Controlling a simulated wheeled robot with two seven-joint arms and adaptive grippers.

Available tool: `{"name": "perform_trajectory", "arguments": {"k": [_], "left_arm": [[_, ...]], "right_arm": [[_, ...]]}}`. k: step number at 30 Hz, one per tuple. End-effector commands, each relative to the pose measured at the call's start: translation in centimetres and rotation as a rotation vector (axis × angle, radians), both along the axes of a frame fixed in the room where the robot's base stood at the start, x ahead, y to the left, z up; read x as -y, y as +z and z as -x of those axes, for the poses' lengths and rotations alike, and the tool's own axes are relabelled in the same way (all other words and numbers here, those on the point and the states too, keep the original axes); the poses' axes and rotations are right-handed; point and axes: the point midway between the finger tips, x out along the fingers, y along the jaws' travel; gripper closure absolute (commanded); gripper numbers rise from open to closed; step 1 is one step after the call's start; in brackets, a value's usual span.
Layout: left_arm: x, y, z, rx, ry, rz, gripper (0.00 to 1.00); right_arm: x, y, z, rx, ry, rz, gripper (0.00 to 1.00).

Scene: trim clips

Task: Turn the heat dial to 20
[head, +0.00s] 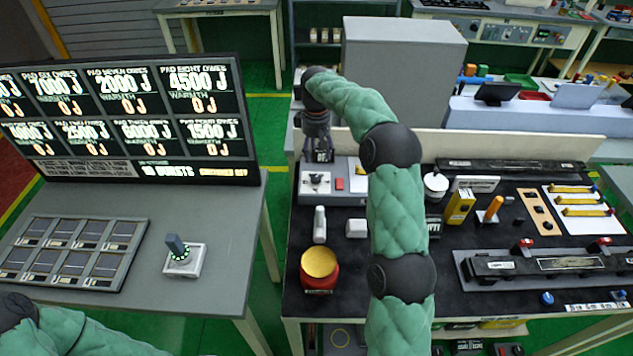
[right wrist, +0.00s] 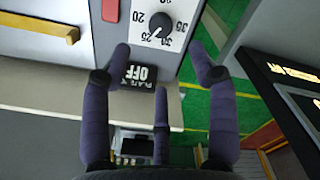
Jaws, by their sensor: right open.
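The heat dial (right wrist: 160,20) is a small black knob on a white scale plate in the right wrist view. My right gripper (head: 318,152) is above and behind that box. In the right wrist view its dark fingers (right wrist: 161,50) are spread apart and empty, near the dial. My left gripper is out of view.
A label reading PLATE OFF (right wrist: 138,76) sits by the dial, and a red block (right wrist: 110,10) is beside it. A separate knob (head: 182,250) stands on the left table under a display (head: 130,120).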

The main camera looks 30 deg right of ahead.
Motion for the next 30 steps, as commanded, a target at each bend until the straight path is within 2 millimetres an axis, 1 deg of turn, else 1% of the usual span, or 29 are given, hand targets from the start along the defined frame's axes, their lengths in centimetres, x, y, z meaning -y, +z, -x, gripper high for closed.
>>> {"name": "perform_trajectory", "arguments": {"k": [1, 5, 8, 15, 21, 25, 30], "left_arm": [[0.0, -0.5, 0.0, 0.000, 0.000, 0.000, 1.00], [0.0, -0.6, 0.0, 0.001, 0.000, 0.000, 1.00], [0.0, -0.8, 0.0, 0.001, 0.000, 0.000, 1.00], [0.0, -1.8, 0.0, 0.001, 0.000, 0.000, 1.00], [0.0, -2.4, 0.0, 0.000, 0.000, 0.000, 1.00], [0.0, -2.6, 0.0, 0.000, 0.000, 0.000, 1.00], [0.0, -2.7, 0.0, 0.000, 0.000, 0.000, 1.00]], "right_arm": [[0.0, -0.4, 0.0, 0.001, 0.000, 0.001, 0.40], [0.0, -0.9, 0.0, 0.001, 0.000, 0.001, 0.40], [0.0, -2.0, 0.0, -0.001, 0.000, 0.000, 0.40], [0.0, -6.2, 0.1, -0.002, 0.001, -0.001, 0.40], [0.0, -9.3, 0.1, -0.002, 0.000, -0.001, 0.40], [0.1, -10.5, 0.0, 0.000, -0.001, 0.001, 0.40], [0.0, -11.1, 0.0, 0.001, -0.001, 0.001, 0.40]]}}
